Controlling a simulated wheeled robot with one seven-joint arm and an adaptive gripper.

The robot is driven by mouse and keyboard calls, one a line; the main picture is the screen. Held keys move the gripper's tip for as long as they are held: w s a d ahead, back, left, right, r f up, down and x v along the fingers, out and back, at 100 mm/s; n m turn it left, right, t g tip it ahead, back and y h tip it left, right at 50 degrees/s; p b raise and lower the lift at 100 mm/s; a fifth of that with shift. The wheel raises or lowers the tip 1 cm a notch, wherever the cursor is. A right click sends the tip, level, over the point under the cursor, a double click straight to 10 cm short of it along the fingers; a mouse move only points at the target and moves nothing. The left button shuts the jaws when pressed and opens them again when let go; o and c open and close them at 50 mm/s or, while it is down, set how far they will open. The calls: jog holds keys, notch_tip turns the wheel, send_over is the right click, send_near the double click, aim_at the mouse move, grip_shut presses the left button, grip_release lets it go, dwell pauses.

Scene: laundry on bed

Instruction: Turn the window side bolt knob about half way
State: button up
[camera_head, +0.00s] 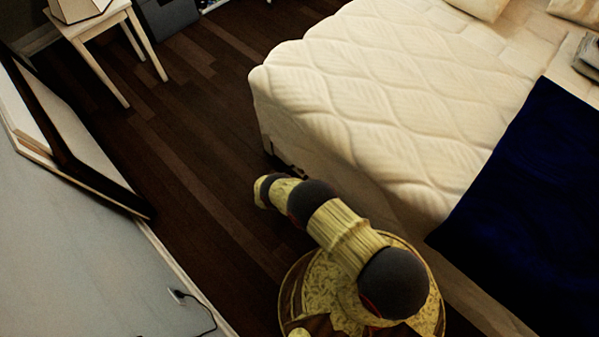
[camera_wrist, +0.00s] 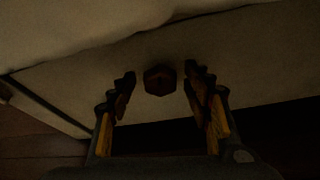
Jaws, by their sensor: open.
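In the wrist view, a dark reddish-brown, many-sided knob (camera_wrist: 160,80) stands out from the pale side of the bed. My gripper (camera_wrist: 159,92) is open, with one finger to the left of the knob and one to the right. A gap shows between the knob and each finger, so neither appears to touch it. How deep the knob sits between the fingers is hard to tell. The knob does not show in the head view, and I cannot make out my fingers there.
The bed with a cream quilted mattress (camera_head: 400,105) and a dark blue blanket (camera_head: 530,210) fills the right. A framed panel (camera_head: 80,130) leans at the left wall. A small table (camera_head: 95,27) stands at the upper left. Dark wooden floor (camera_head: 190,150) lies clear between wall and bed.

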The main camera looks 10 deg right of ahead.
jog(key=shift+c, duration=0.7)
jog(key=c, duration=1)
jog(key=shift+s+d+f+m+t+y, duration=0.1)
jog(key=shift+m+t+y, duration=0.1)
jog(key=shift+m+t, duration=0.5)
jog(key=shift+s+m+t+y, duration=0.15)
jog(key=shift+m+t, duration=0.25)
jog(key=shift+m, duration=0.5)
jog(key=o, duration=1.1)
jog(key=shift+o, duration=0.2)
jog(key=shift+w, duration=0.1)
